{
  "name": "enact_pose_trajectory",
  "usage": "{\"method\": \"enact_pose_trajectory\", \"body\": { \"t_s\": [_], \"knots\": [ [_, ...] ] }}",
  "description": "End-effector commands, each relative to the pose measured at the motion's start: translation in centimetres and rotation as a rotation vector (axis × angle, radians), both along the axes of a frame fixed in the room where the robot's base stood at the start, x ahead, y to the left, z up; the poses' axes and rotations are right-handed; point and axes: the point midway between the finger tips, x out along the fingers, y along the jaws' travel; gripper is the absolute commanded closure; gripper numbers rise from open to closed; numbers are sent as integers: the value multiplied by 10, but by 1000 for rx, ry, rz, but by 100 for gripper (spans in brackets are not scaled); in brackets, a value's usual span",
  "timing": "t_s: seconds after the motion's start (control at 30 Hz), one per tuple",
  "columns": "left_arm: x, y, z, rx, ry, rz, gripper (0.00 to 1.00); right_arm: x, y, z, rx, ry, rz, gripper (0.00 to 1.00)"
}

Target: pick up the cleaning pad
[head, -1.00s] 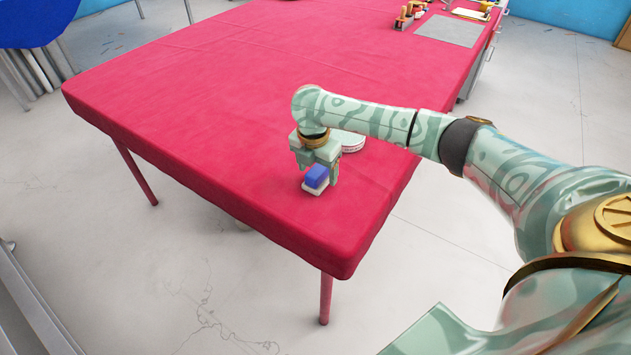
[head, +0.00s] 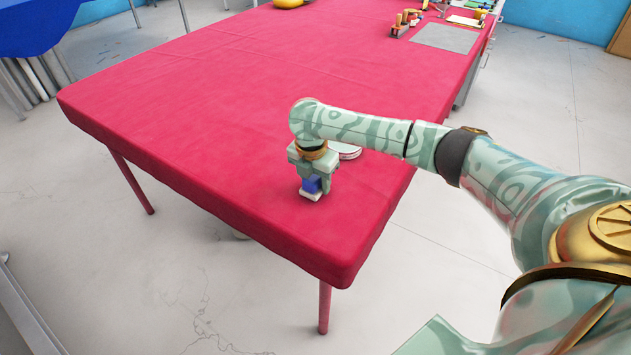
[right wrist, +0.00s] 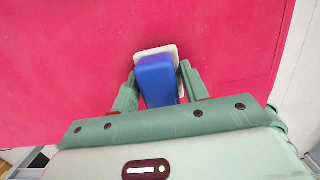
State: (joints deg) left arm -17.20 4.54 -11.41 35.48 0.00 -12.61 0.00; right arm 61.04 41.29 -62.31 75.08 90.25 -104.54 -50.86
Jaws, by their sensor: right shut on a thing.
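The cleaning pad (head: 312,186) has a blue block-like grip on a white base, and it is at the near right part of the red-covered table (head: 190,120). My right gripper (head: 313,189) points down over it and is shut on its blue part. In the right wrist view the pad (right wrist: 157,80) sits between the two green fingers of the gripper (right wrist: 160,90), with its white base showing beyond the blue. Whether the base touches the cloth is hard to tell. My left gripper is not in view.
A round white thing (head: 348,151) lies just behind my right gripper, partly hidden by the arm. A grey mat (head: 444,37) and small tools (head: 404,22) are at the far right of the table. The left and middle tabletop is clear.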

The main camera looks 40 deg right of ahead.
Motion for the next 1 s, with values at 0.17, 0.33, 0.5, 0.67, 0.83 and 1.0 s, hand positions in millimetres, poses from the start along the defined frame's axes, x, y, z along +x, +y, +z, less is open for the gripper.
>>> {"method": "enact_pose_trajectory", "body": {
  "t_s": [0.17, 0.33, 0.5, 0.67, 0.83, 1.0],
  "knots": [
    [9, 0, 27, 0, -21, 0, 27, -6, 5, 41, 2, -7, 2, 78],
    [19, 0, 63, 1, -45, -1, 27, -35, 25, 87, 2, -10, 4, 78],
    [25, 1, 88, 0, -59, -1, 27, -74, 51, 108, 1, -3, 4, 78],
    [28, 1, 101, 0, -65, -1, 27, -99, 70, 118, 2, -3, 2, 78],
    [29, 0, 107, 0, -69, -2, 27, -112, 79, 121, 1, -2, 0, 78],
    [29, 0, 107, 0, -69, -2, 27, -115, 81, 121, 2, -2, -2, 78]
  ]
}}
